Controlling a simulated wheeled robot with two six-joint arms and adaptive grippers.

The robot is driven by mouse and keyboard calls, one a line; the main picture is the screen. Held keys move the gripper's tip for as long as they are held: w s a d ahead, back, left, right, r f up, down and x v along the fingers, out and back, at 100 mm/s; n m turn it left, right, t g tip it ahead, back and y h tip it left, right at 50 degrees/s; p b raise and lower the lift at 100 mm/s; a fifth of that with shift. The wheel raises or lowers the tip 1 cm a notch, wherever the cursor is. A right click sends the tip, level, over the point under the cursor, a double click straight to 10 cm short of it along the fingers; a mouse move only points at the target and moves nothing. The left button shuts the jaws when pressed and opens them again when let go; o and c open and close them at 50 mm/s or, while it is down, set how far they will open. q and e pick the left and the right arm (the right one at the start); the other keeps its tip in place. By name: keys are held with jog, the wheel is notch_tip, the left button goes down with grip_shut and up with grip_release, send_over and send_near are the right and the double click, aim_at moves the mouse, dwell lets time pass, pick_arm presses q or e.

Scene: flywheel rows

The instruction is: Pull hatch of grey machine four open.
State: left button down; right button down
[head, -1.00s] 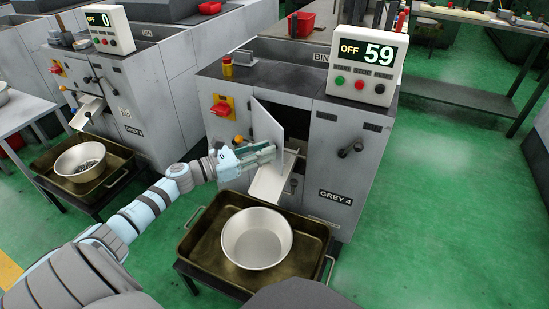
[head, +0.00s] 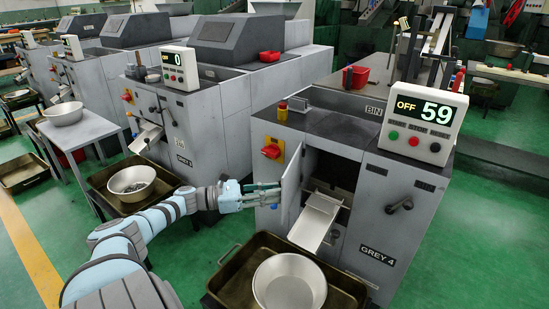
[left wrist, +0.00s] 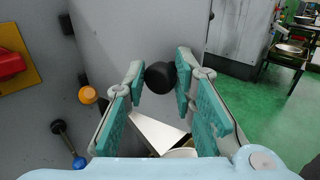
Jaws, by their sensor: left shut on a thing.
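Grey machine four (head: 378,215), labelled GREY 4, stands at the right in the head view. Its display reads OFF 59. Its hatch (head: 291,186) is swung out to the left, and the dark opening (head: 336,170) shows beside it, with a pale chute (head: 316,222) sloping out. My left gripper (head: 278,194) is at the hatch's outer face. In the left wrist view, its teal fingers (left wrist: 160,85) are shut on the black hatch knob (left wrist: 160,77), with the grey hatch panel (left wrist: 120,40) behind. My right gripper is out of view.
A metal bowl (head: 290,283) sits in a brown tray (head: 236,272) below the chute. A red switch (head: 271,151) is left of the hatch. Machine GREY 3 (head: 190,130) and another bowl (head: 132,182) stand to the left. Green floor is open at lower left.

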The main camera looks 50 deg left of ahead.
pick_arm(q)
jog(key=shift+w+a+r, duration=0.2)
jog(key=shift+a+r, duration=0.15)
jog(key=c, duration=1.6)
grip_release()
jog(key=shift+f, duration=0.1)
jog(key=shift+w+d+f, duration=0.1)
jog(key=shift+w+f, duration=0.05)
jog(key=shift+f, duration=0.1)
jog(key=v, duration=1.2)
